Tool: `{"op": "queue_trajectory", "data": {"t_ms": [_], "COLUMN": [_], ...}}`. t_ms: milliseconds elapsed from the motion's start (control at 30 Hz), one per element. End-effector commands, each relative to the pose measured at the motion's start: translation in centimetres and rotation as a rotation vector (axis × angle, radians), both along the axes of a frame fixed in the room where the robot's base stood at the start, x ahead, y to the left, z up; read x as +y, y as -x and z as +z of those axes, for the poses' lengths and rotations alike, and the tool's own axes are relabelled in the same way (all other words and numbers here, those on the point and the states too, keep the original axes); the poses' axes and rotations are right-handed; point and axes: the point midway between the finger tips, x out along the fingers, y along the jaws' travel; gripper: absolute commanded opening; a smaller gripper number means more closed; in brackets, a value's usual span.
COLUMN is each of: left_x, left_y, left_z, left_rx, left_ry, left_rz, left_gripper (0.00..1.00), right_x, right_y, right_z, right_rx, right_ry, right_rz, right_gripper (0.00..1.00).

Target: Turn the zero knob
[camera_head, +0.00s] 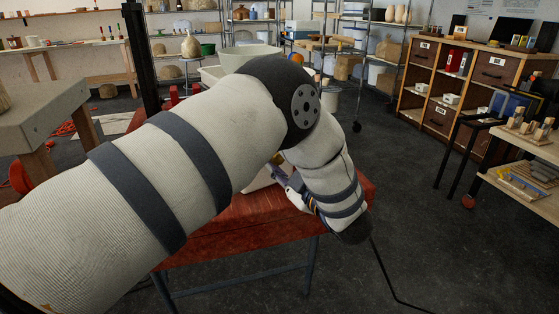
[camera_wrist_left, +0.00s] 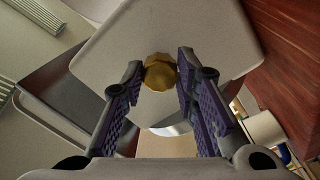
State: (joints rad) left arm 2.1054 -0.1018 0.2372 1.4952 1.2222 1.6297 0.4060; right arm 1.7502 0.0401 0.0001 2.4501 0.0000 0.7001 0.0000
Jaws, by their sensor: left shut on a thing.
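The zero knob (camera_wrist_left: 160,73) is a small faceted brass-yellow knob on a pale, rounded-corner housing (camera_wrist_left: 215,38) in the left wrist view. My left gripper (camera_wrist_left: 159,80) has its two purple-padded fingers on either side of the knob, shut on it near the fingertips. In the head view my left arm covers most of the work spot. Only a bit of the pale housing (camera_head: 262,178) and part of my left gripper (camera_head: 283,177) show there, and the knob is hidden. My right gripper is in neither view.
The housing stands on a red wooden table (camera_head: 250,235). A dark cable (camera_head: 385,270) runs on the floor at right. A wooden cabinet (camera_head: 470,85) and a side bench (camera_head: 520,190) stand to the right. A grey block-topped stand (camera_head: 45,115) is at left.

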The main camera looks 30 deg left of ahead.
Motion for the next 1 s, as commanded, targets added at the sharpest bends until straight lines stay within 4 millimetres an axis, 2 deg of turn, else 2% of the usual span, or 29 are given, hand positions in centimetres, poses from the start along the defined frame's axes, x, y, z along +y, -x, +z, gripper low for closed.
{"op": "queue_trajectory", "data": {"t_ms": [500, 1000], "left_x": [0.0, -0.1], "left_y": [0.0, -0.1], "left_z": [-0.1, -0.1], "left_rx": [-0.403, -0.591], "left_ry": [0.195, 0.286], "left_rz": [0.001, 0.000], "left_gripper": [0.00, 0.00], "right_x": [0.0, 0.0], "right_y": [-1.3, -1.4], "right_z": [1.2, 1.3], "right_rx": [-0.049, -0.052], "right_ry": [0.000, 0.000], "right_rz": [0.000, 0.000], "right_gripper": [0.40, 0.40]}}
